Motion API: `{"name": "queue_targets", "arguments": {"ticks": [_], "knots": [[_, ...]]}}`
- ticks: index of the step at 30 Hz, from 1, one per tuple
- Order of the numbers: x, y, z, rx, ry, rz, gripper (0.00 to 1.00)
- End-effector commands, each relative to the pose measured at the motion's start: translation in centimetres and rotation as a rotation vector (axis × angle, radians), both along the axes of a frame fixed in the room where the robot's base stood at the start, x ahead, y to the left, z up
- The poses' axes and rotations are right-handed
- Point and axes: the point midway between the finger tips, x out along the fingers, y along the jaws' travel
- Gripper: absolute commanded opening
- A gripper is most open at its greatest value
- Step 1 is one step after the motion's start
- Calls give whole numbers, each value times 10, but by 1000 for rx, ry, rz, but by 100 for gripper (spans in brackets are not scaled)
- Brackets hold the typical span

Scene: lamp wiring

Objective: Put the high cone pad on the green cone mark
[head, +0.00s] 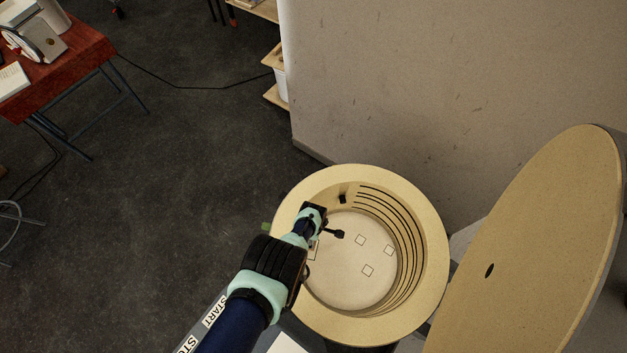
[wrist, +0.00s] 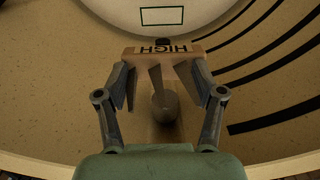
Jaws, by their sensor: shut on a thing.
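The high cone pad (wrist: 135,60) is a tan block with "HIGH" printed on it, upside down in the wrist view. My gripper (wrist: 162,88) is shut on the pad, with its dark fingers on either side of a grey rounded knob. The green cone mark (wrist: 164,16) is a dark green rectangle outline on the pale floor of the round tub, beyond the pad in the wrist view. In the head view my gripper (head: 315,216) is over the left side of the tub, and it hides most of the pad.
The round wooden tub (head: 430,250) has a thick rim and dark slots along its inner wall. Several small outlined squares (head: 361,240) mark its pale floor. A small black piece (head: 340,234) shows beside my gripper. A large round wooden lid (head: 540,240) stands tilted at the right.

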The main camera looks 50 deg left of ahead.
Motion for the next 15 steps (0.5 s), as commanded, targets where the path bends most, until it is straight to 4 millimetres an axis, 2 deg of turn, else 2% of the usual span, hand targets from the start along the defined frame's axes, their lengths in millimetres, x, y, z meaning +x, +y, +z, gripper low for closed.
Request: {"name": "queue_targets", "arguments": {"ticks": [1, 6, 12, 15], "knots": [[0, 0, -23, 0, 0, -1, 24], [-1, -1, -73, -1, 1, -1, 24], [0, 0, -128, -1, 1, -2, 24], [0, 0, -144, 0, 0, -2, 24]]}}
